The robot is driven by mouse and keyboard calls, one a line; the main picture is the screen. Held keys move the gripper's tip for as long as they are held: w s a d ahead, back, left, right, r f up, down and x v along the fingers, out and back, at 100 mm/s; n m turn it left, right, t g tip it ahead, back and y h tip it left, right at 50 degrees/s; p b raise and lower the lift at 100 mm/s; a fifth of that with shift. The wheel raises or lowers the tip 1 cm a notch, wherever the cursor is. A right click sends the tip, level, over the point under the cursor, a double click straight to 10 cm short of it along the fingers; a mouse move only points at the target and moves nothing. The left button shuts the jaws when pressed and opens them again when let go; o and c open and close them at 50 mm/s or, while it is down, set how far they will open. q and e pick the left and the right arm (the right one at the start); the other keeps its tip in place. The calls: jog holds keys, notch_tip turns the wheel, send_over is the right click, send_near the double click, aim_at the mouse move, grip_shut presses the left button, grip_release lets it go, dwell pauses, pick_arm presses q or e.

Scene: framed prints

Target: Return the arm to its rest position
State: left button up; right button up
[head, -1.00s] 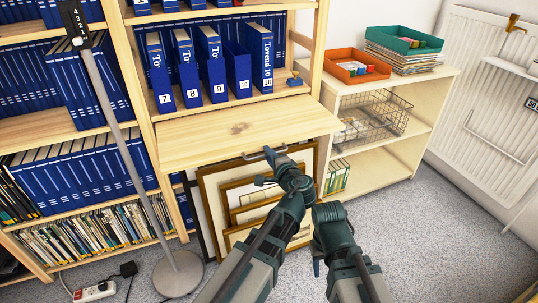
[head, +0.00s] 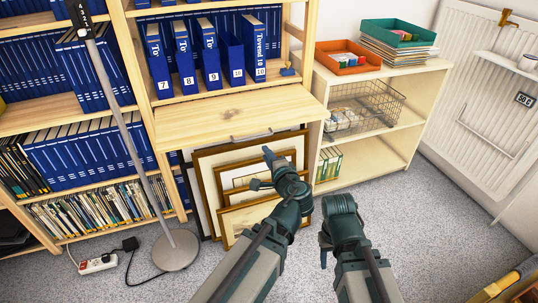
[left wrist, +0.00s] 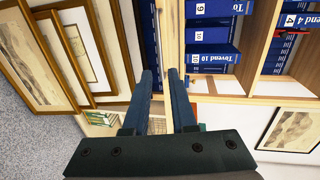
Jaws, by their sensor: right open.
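My left gripper (head: 264,170) is in front of the framed prints (head: 215,160), below the front edge of a wooden board (head: 225,115). A grey handle (head: 250,136) is on that edge, and the gripper is apart from it. In the left wrist view my two left fingers (left wrist: 161,75) stand apart with nothing between them. The prints also show in the left wrist view (left wrist: 45,60), leaning in a stack. My right gripper (head: 326,247) is partly hidden by its own wrist and points down, above the floor.
A bookcase with blue binders (head: 230,62) rises behind the board. A low white shelf (head: 390,150) with a wire basket (head: 362,108) and trays is at right. A lamp stand (head: 178,250) and a power strip (head: 98,264) are at left.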

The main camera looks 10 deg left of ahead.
pick_arm(q)
jog(key=s+d+f+n+g+h, duration=0.25)
jog(key=s+f+n+g, duration=0.4)
jog(key=f, duration=0.55)
jog(key=s+d+f+g+h, duration=0.5)
jog(key=s+d+g, duration=0.3)
jog(key=s, duration=0.5)
notch_tip(320, 180, up, 28)
jog(key=d+t+p, duration=0.1)
jog(key=p, duration=2.7)
jog(key=shift+w+n, duration=0.3)
jog(key=shift+n, duration=0.05)
